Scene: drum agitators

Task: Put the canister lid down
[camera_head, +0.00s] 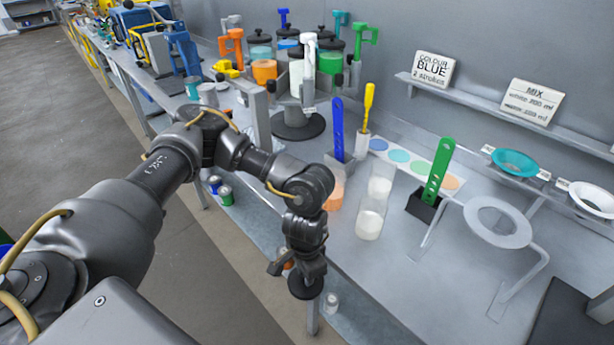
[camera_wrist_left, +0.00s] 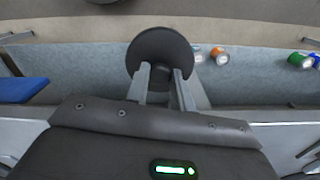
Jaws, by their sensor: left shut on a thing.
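The canister lid (camera_wrist_left: 160,48) is a round dark disc, seen from above in the left wrist view, and it also shows as a dark disc in the head view (camera_head: 306,285). My left gripper (camera_wrist_left: 162,75) is shut on it, with the two grey fingers at its near side. In the head view the gripper (camera_head: 303,262) points down and holds the lid in the air by the bench's front edge, above the lower shelf. A rack of canisters (camera_head: 297,72) with coloured contents, several with black lids, stands at the back. My right gripper is not in view.
The grey bench top (camera_head: 385,262) has bare room at its front. A white-filled clear beaker (camera_head: 370,222), a blue scoop (camera_head: 338,130) and a green scoop (camera_head: 438,168) stand behind. A ring stand (camera_head: 497,222) is at right. Small jars lie low on the shelf (camera_wrist_left: 250,75).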

